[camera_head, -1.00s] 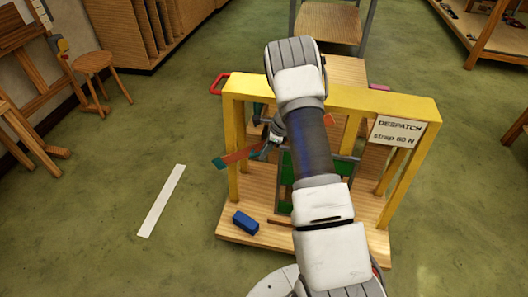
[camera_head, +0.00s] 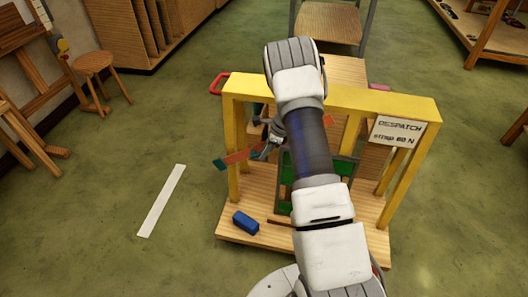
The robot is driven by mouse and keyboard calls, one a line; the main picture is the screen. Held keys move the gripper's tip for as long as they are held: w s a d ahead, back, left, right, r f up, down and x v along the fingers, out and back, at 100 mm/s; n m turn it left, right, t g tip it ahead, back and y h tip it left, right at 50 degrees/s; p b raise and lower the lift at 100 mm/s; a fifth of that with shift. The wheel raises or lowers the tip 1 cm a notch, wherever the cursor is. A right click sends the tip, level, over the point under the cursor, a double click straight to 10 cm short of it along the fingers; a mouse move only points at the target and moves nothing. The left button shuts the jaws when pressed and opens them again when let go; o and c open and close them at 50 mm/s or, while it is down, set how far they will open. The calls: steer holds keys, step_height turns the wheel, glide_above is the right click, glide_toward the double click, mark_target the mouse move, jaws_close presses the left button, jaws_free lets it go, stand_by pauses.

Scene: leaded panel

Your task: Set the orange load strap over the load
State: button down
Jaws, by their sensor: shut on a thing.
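The orange load strap (camera_head: 237,159) is a flat orange-red strip with a teal end, sticking out past the left post of the yellow frame. A small orange piece shows right of my arm, in line with it; the arm hides whatever lies between. My gripper (camera_head: 268,146) is shut on the strap, inside the frame and below its top beam; the fingertips are small and partly hidden. The load, a panel with green areas (camera_head: 288,168) and grey edges, stands upright in the frame, largely behind my arm. I cannot tell whether the strap touches it.
The yellow frame (camera_head: 232,150) stands on a wooden base (camera_head: 258,238) and carries a "DESPATCH strap 60 N" sign (camera_head: 397,131). A blue block (camera_head: 245,222) lies on the base. A red handle (camera_head: 218,83) is at the back left.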

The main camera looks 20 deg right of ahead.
steer(key=shift+s+d+f+h, duration=0.3)
steer(key=shift+f, duration=0.2)
steer(key=s+d+f+g+h+b, duration=0.2)
steer(key=s+d+f+g+h, duration=0.1)
steer(key=s+d, duration=0.3)
steer(key=s+d+f+n+g+h+b, duration=0.1)
steer(key=s+d+f+g+h+b, duration=0.1)
steer(key=s+d+f+h, duration=0.3)
steer(key=shift+s+d+f+g+h+b, duration=0.35)
steer(key=shift+d+f+g+b, duration=0.1)
steer(key=shift+d, duration=1.65)
steer(key=shift+d+r, duration=0.1)
steer(key=c, duration=0.8)
jaws_free()
steer(key=shift+s, duration=0.1)
steer(key=shift+c, duration=0.2)
